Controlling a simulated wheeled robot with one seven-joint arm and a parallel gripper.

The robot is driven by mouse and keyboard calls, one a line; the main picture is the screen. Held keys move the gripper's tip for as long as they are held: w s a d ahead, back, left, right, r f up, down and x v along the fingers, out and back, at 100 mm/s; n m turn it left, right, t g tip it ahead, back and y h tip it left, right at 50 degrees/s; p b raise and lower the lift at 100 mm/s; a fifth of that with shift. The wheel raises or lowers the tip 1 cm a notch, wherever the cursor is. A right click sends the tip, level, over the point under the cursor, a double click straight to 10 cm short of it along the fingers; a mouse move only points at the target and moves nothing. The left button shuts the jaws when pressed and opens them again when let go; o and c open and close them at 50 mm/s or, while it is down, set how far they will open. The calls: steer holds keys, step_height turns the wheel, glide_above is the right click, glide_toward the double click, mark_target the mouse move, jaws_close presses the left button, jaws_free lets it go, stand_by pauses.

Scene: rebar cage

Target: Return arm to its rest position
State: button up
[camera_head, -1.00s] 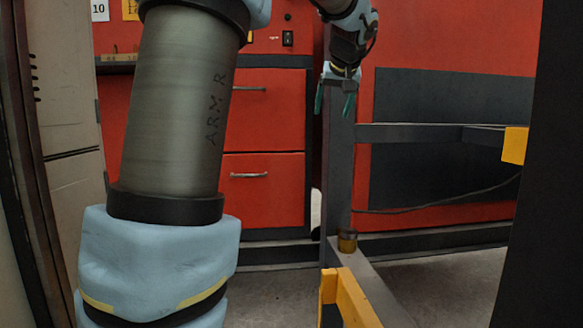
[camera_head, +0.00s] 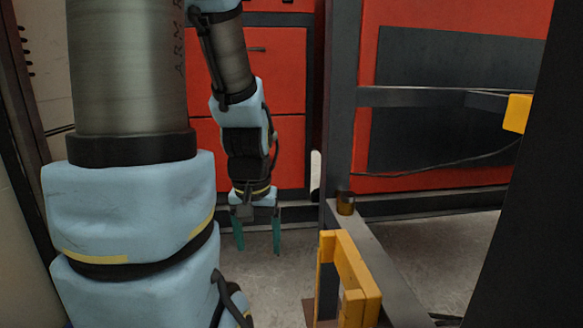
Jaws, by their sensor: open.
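My gripper (camera_head: 258,236) hangs at the end of my arm, left of the middle of the head camera view. It points down, with its two green fingers apart and nothing between them. Behind and below it is bare concrete floor. It is left of the dark metal frame post and apart from it. My forearm and wrist, grey with light blue covers, come down from the top of the view. The large near part of my arm fills the left side and hides what is behind it.
A dark metal frame post (camera_head: 341,110) stands right of my gripper, with a yellow bracket (camera_head: 349,270) near its foot and a small brown cylinder (camera_head: 345,204) on the low beam. A red drawer cabinet (camera_head: 284,150) stands behind. A dark upright blocks the right edge.

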step_height(320, 180, up, 26)
steer(key=p, duration=2.4)
steer(key=shift+p, duration=0.3)
